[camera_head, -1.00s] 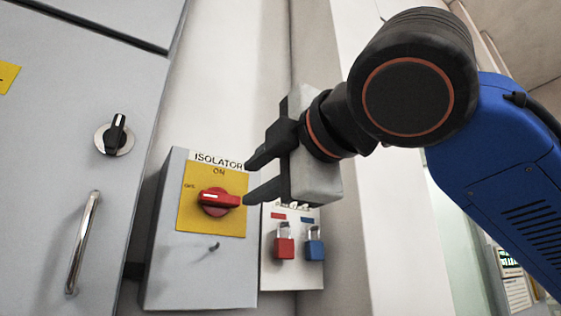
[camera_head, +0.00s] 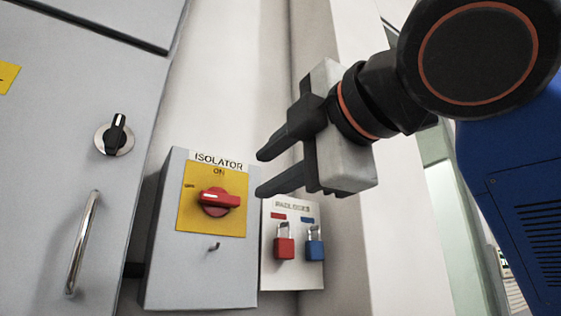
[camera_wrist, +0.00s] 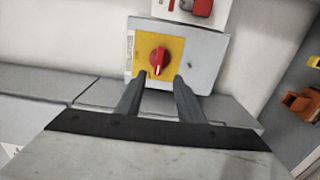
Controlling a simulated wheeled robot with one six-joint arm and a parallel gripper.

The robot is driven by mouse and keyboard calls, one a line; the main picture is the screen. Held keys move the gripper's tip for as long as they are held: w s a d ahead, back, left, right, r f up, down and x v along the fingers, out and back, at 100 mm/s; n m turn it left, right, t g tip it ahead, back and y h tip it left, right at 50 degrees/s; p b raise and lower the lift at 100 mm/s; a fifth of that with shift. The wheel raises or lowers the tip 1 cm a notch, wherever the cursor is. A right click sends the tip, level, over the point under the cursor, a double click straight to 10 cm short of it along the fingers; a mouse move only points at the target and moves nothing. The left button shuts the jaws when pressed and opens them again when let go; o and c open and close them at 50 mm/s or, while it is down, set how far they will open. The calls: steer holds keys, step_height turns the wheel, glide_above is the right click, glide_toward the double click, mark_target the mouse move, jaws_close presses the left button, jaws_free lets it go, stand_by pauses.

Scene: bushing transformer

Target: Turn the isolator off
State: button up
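The isolator is a grey box (camera_head: 190,270) with a yellow plate (camera_head: 187,215) marked ON at the top and OFF at the left. Its red knob (camera_head: 219,199) lies horizontal, with a white mark on its left end, toward OFF. My gripper (camera_head: 262,172) is open and empty, to the right of the knob and apart from it. In the wrist view the red knob (camera_wrist: 159,62) shows between and just beyond the fingertips (camera_wrist: 160,76). The yellow plate (camera_wrist: 174,49) surrounds it.
A panel with a red padlock (camera_head: 284,248) and a blue padlock (camera_head: 315,250) stands right of the box. A small pin (camera_head: 214,247) sticks out below the knob. A grey cabinet at left has a black switch (camera_head: 115,135) and a metal handle (camera_head: 83,243).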

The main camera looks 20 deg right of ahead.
steer(key=shift+v, duration=0.8)
steer(key=shift+s+d, duration=0.1)
steer(key=shift+s, duration=0.05)
